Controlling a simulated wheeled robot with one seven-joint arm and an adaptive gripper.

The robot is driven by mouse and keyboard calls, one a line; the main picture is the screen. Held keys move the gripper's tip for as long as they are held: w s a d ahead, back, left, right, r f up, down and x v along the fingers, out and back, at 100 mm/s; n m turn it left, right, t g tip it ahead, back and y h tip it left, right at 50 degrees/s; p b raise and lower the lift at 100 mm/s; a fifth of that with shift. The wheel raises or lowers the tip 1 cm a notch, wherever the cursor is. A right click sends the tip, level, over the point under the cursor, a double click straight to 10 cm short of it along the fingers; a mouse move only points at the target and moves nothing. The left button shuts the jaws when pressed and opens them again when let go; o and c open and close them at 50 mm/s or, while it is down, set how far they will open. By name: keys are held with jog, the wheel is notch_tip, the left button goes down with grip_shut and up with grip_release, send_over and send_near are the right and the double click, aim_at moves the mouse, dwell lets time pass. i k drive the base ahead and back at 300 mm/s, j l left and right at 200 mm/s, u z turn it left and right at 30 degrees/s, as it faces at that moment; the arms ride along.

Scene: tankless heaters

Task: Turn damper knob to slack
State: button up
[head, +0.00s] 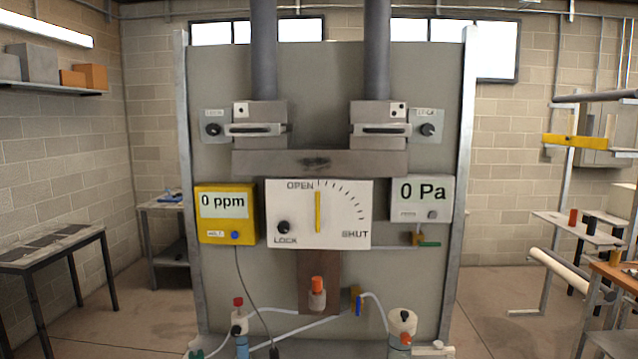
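A white dial plate (345,228) sits mid-panel, printed OPEN at the top, SHUT at the lower right and LOCK at the lower left. Its yellow pointer (317,212) stands upright near the OPEN mark. A black knob (283,227) is on the plate just above the word LOCK. Two more black knobs sit on small grey plates beside the pipe boxes, one at the left (213,129) and one at the right (428,129); their labels are too small to read surely. I cannot tell from the picture which knob is the damper knob. I see no word "slack". My gripper is not in view.
A yellow meter (226,230) reads 0 ppm; a white meter (421,215) reads 0 Pa. Below are an orange-capped fitting (317,285), bottles, hoses and a cable. Tables stand left (50,250) and right (618,277). The space before the dial looks clear.

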aim_at(283, 227)
jog(key=i+j+z, duration=0.1)
jog(key=j, duration=0.5)
jog(key=i+j+z, duration=0.15)
jog(key=j, duration=0.45)
jog(key=i+j+z, duration=0.1)
jog(key=j, duration=0.55)
